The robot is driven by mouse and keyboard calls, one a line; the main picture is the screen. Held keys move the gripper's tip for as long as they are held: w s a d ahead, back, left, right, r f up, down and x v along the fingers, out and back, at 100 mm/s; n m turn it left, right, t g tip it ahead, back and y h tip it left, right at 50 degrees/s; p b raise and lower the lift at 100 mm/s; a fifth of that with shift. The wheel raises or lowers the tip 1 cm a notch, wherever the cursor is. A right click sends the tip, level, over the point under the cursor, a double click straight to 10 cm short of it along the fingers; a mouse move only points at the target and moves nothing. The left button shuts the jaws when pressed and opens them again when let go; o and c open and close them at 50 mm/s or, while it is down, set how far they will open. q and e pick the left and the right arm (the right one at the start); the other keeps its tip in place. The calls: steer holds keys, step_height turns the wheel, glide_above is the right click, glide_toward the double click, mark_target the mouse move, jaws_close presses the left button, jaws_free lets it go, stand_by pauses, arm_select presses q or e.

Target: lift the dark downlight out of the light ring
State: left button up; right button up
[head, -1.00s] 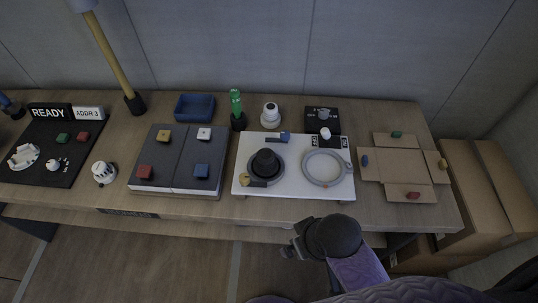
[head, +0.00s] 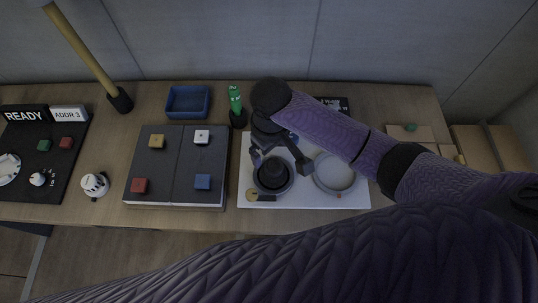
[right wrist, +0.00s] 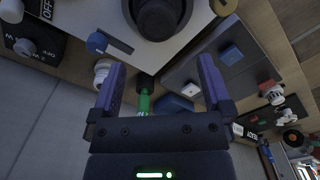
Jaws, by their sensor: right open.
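The dark round downlight (head: 271,176) sits in a grey light ring (head: 289,186) on the left half of a white board (head: 306,200). It also shows at the top edge of the right wrist view (right wrist: 160,18), partly cut off. My right gripper (head: 281,161) is open and empty above the board, with its fingers over the downlight's far side and to its right. In the right wrist view the two fingers (right wrist: 160,78) stand wide apart with the downlight beyond them. My left gripper is not in view.
A second, empty grey ring (head: 335,190) lies on the board's right half, partly behind my arm. A green-handled tool (head: 235,100) stands behind the board. A dark two-panel box (head: 175,170) with coloured blocks is left, near a blue tray (head: 187,102).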

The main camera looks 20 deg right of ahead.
mark_target(274, 166)
steer(key=f, duration=0.3)
steer(key=shift+s+f+b, duration=0.1)
steer(key=shift+s+b, duration=0.3)
steer(key=f, duration=0.1)
steer(key=f+b, duration=0.1)
steer(key=f, duration=0.3)
steer(key=shift+d+f+b, duration=0.1)
steer(key=shift+d+b, duration=0.2)
steer(key=shift+d, duration=0.05)
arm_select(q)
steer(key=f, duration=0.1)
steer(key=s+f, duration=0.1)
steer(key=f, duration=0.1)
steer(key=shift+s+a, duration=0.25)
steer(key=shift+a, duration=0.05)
arm_select(e)
steer(key=c, duration=0.9)
jaws_close()
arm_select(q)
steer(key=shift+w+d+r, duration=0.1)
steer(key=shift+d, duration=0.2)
